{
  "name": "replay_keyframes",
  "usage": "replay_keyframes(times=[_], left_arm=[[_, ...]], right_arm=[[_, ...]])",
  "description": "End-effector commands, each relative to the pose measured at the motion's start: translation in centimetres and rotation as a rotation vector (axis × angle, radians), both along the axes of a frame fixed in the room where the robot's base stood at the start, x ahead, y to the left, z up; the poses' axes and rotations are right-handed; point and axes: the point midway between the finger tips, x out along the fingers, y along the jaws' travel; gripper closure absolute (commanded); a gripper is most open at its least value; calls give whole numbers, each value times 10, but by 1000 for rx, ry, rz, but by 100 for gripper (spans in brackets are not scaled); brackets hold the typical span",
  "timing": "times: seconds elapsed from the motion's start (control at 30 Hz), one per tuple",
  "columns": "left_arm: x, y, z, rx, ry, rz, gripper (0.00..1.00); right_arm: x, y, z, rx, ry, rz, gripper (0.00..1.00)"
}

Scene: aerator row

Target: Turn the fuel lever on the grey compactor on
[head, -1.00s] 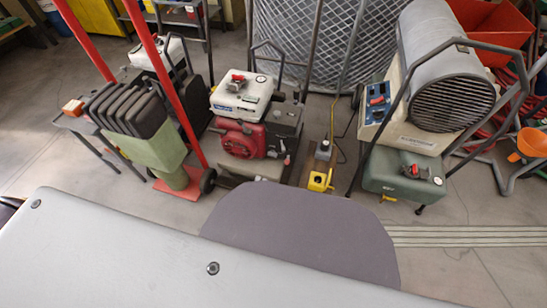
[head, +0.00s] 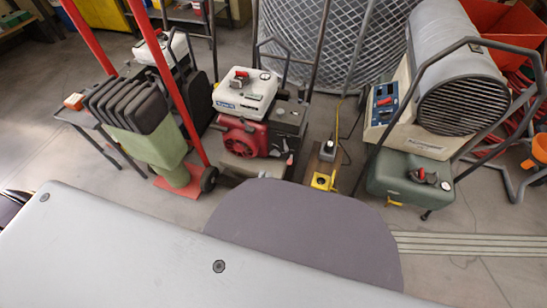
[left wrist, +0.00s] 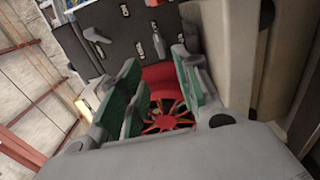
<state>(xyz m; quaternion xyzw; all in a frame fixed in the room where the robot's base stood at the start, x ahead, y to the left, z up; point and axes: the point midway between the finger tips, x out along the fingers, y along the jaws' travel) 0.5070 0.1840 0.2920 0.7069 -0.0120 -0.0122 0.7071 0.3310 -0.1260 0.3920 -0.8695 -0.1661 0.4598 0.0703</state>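The compactor that fits best has a white-grey tank (head: 245,90) with a red cap, a red engine (head: 240,137) and a grey base (head: 246,166). It stands upright at the middle of the head view. A small pale lever-like part (head: 290,159) shows low on its right side, too small to tell its position or be sure it is the fuel lever. My left gripper (left wrist: 155,65) shows in the left wrist view, its green-padded fingers apart with nothing between them. My right gripper is not in view.
A yellow-based item (head: 322,181) and a heater (head: 450,85) over a green tank (head: 408,180) stand right. My grey body fills the front.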

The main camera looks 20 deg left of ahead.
Motion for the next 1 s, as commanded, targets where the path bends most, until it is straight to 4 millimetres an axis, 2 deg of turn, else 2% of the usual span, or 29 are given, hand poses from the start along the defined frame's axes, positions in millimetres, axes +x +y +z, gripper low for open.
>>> replay_keyframes(times=[0.6, 1.0], left_arm=[[71, -2, -1, 2, -2, 0, 67], [112, -4, -1, 0, -1, 0, 67]], right_arm=[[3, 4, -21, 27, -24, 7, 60], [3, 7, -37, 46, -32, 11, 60]])
